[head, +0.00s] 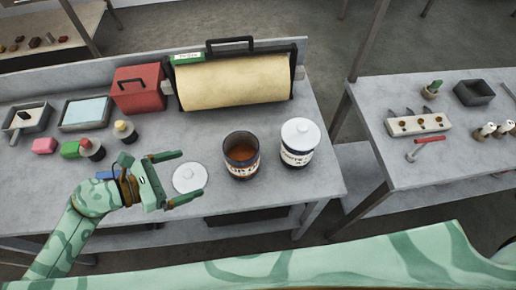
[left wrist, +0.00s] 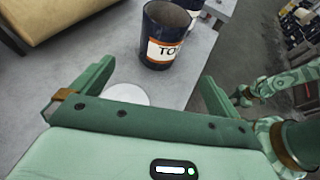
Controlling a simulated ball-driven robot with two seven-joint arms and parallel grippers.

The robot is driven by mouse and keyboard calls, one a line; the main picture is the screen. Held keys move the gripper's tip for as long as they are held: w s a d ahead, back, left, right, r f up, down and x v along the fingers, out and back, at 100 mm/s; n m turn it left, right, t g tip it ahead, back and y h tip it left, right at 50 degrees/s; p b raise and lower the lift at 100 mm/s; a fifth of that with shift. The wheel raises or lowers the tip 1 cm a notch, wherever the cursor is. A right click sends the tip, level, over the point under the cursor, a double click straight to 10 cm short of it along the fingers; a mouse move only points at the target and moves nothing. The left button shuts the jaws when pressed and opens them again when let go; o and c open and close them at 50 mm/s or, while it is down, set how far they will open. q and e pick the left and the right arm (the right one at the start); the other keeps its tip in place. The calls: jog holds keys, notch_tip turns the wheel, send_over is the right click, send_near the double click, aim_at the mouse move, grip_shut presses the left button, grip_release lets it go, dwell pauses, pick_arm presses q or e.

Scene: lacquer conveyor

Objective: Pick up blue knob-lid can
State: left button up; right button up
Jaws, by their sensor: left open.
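A dark blue can (head: 241,168) with a white label band stands upright on the grey table, open at the top, its inside brown-orange. It also shows in the left wrist view (left wrist: 165,30), ahead of my fingers. A white round lid with a small knob (head: 189,178) lies flat on the table to the can's left; it shows partly in the left wrist view (left wrist: 128,94). My left gripper (head: 189,175) is open and empty, its fingers spread above the lid, pointing toward the can, apart from it. Part of my right arm (left wrist: 290,80) shows in the left wrist view; its jaws are unclear.
Behind are a paper roll (head: 235,82) and a red box (head: 138,90). Bottles, blocks and trays fill the left side. A second table (head: 450,160) stands right, across a gap.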

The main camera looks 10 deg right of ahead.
aim_at(227, 161)
pick_arm(q)
jog(key=x, duration=1)
jog(key=shift+w+d, duration=0.1)
jog(key=shift+d, duration=0.15)
jog(key=shift+w+d+f+b, duration=0.2)
jog(key=shift+d+f+b, duration=0.1)
jog(key=shift+d, duration=0.15)
jog(key=x, duration=0.5)
jog(key=shift+s+a+f+b, duration=0.1)
jog(key=shift+s+f+b, duration=0.1)
jog(key=shift+b, duration=0.2)
pick_arm(e)
jog(key=shift+s+a+f, duration=0.3)
jog(key=shift+a+f, duration=0.3)
jog(key=shift+f, duration=0.1)
pick_arm(q)
jog(key=shift+c, duration=0.3)
jog(key=c, duration=1)
jog(key=shift+r, duration=0.1)
jog(key=shift+c, duration=1.1)
jog(key=shift+r, duration=0.1)
